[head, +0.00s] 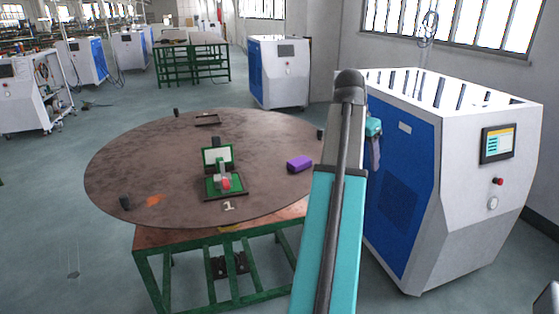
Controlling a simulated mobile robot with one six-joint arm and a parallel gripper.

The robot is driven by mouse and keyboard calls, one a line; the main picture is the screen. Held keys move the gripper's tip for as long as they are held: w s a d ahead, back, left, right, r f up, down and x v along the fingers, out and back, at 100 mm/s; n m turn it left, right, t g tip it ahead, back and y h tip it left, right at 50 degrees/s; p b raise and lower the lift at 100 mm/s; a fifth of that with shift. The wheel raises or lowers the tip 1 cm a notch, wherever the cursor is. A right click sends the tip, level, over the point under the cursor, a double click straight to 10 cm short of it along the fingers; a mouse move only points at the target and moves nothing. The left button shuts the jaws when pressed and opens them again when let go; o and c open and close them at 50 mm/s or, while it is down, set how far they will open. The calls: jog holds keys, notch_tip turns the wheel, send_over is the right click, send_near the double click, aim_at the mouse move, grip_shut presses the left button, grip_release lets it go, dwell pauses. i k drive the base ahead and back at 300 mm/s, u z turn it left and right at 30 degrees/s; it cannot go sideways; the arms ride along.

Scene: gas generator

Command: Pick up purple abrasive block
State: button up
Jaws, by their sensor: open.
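The purple abrasive block (300,164) lies on the right part of the round brown tabletop (130,170). It is a small purple box shape, and no gripper touches it. My arm rises in front of the camera, to the right of the block, with its elbow above the tabletop's right edge. A small part of my arm shows behind it, against the blue side of a machine. My gripper's fingers cannot be made out; they are hidden behind the arm or out of view.
A green fixture (224,187) with a white plate and a red part stands on the table, left of the block. A dark tray (207,119) lies at the back. A large white and blue machine (445,190) stands close on the right.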

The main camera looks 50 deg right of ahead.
aim_at(297, 165)
jog(key=i, duration=0.9)
jog(key=z, duration=0.05)
